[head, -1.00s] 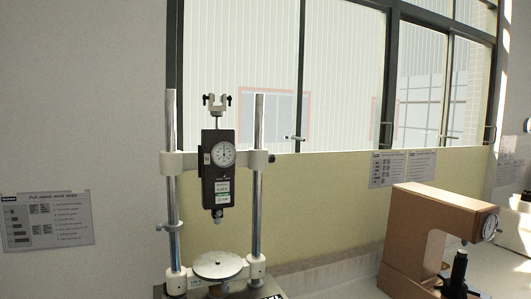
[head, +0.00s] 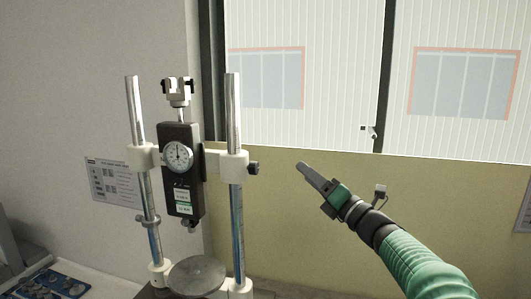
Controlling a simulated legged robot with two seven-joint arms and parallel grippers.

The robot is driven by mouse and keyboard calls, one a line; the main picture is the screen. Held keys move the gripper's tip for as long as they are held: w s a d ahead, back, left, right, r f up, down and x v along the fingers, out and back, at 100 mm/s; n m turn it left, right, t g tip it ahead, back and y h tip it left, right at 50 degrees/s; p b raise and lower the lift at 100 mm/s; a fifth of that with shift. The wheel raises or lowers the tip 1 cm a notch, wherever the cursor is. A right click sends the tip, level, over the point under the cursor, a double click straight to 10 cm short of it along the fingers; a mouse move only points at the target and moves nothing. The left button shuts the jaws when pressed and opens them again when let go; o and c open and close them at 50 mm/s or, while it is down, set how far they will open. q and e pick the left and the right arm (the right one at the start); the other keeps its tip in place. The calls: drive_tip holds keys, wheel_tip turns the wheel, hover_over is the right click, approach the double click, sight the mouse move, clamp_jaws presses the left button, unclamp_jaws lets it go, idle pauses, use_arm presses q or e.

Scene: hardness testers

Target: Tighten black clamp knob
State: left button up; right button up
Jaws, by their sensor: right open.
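The black clamp knob (head: 254,168) sticks out on the right side of the white clamp block (head: 234,166), which sits around the right chrome column (head: 233,110) of the test stand. The dark force gauge (head: 181,190) with a round white dial hangs between the two columns. My right gripper (head: 305,171) is to the right of the knob at about its height, apart from it. It is open and empty, seen nearly edge-on, so its fingers overlap in the picture. My left gripper is not in view.
A round metal plate (head: 197,274) sits at the stand's base. A blue tray of small parts (head: 50,285) lies at the lower left. A printed sheet (head: 115,183) hangs on the wall behind. The space between gripper and knob looks clear.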

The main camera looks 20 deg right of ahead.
drive_tip(key=s+r+n+g+y+p, duration=0.1)
drive_tip(key=s+r+n+g+y, duration=0.4)
drive_tip(key=n, duration=0.6)
drive_tip(key=n+g+y+p, duration=0.25)
drive_tip(key=n+g, duration=0.25)
drive_tip(key=n, duration=0.6)
approach(258, 169)
drive_tip(key=shift+y, duration=0.45)
drive_tip(key=p+x, duration=0.7)
drive_tip(key=shift+w+a, duration=0.25)
drive_tip(key=shift+w+a+f, duration=0.25)
drive_tip(key=shift+w+a, duration=0.1)
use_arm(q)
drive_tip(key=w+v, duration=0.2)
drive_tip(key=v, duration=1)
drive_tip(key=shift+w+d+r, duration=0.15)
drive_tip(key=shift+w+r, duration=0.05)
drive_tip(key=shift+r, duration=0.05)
use_arm(e)
drive_tip(key=shift+a, duration=0.1)
drive_tip(key=shift+c, duration=0.7)
drive_tip(key=shift+a, duration=0.1)
clamp_jaws()
